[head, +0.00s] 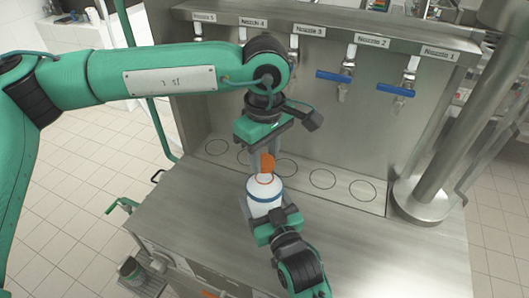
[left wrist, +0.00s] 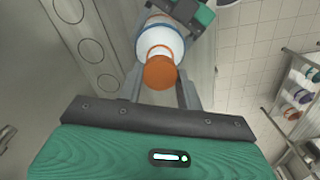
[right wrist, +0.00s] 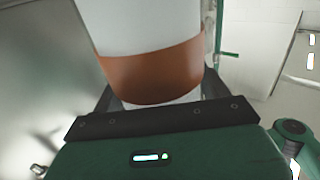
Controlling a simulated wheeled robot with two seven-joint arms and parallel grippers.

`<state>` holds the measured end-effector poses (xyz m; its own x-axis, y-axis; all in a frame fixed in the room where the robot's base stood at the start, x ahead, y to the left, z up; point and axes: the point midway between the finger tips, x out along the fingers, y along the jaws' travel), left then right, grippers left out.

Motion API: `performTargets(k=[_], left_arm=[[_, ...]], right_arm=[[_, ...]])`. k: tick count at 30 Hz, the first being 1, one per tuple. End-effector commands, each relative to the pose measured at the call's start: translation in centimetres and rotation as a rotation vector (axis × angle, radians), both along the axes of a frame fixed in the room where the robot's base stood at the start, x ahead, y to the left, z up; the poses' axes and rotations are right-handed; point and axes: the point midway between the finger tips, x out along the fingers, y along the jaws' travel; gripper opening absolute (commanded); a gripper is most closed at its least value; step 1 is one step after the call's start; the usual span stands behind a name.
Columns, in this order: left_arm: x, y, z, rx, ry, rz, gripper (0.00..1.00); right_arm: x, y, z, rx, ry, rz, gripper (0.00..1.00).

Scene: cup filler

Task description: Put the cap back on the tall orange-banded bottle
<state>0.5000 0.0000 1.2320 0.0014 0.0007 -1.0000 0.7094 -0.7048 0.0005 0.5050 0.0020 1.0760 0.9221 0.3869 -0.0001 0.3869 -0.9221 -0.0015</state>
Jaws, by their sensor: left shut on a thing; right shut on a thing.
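The bottle (head: 265,190) is white, with a blue band and an orange ring near its neck in the head view. It stands roughly upright over the steel counter. My right gripper (head: 266,218) is shut around its lower body; the right wrist view shows a wide orange band (right wrist: 155,75) between the fingers. My left gripper (head: 265,160), pointing down, is shut on the orange cap (head: 267,164) right above the bottle's mouth. In the left wrist view the cap (left wrist: 160,72) lines up closely with the bottle (left wrist: 163,38). Whether cap and neck touch cannot be told.
The steel filler panel with labelled nozzles and blue handles (head: 396,89) stands behind. Ringed spots (head: 322,179) mark the drip ledge. A thick steel post (head: 425,190) rises at the right. The counter's front right (head: 400,255) is clear.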

Motion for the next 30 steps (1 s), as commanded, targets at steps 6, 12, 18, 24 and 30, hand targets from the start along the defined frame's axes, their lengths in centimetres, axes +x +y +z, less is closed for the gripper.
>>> performTargets(k=[6,12,18,24,30], left_arm=[[-0.1,0.0,-1.3,0.001,0.002,-0.001,0.15],[0.0,0.0,-1.7,0.000,0.000,-0.001,0.15],[0.0,0.0,-1.7,0.000,0.000,-0.001,0.15],[0.0,0.0,-1.7,0.000,0.000,-0.001,0.15],[0.0,0.0,-2.0,0.000,0.000,-0.001,0.15]], right_arm=[[0.0,0.0,0.0,-0.001,0.000,0.000,0.36],[0.0,0.0,0.0,-0.001,0.001,0.000,0.36],[0.0,0.0,0.0,0.000,0.001,0.000,0.36],[0.0,0.0,0.0,0.000,0.001,0.000,0.36],[0.0,0.0,0.0,0.000,0.001,0.000,0.36]])
